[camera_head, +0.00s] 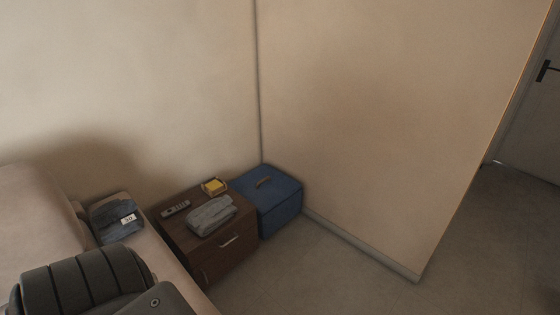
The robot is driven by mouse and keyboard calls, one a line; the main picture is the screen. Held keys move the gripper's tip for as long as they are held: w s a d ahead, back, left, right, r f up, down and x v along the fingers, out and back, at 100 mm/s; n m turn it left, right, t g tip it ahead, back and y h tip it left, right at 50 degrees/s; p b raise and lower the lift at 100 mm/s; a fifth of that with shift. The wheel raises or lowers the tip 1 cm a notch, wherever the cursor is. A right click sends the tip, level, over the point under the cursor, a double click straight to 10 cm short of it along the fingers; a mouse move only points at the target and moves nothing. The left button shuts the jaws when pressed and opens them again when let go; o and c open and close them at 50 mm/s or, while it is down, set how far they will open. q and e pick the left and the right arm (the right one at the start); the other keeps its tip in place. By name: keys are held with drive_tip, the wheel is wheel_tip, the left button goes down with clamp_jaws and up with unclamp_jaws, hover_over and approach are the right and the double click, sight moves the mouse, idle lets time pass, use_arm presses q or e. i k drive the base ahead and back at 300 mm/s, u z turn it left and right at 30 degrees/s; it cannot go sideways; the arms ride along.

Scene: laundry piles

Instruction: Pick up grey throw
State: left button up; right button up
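A folded grey cloth (211,215), which looks like the grey throw, lies on top of a brown wooden nightstand (228,258) near the room's corner. Dark padded parts at the lower left look like my own arm or body. Neither gripper shows in the head view, and nothing touches the grey cloth.
A remote (175,208) and a small tray with a yellow item (214,186) share the nightstand top. A blue box (279,203) stands beside it against the wall. Dark folded clothing (117,219) lies on a pale surface at left. Floor (310,275) at front right is clear.

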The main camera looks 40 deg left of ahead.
sight(204, 219)
drive_tip(key=u, duration=0.05)
drive_tip(key=i, duration=1.75)
drive_tip(key=u, duration=1.25)
drive_tip(key=i, duration=1.3)
drive_tip(key=u, duration=1)
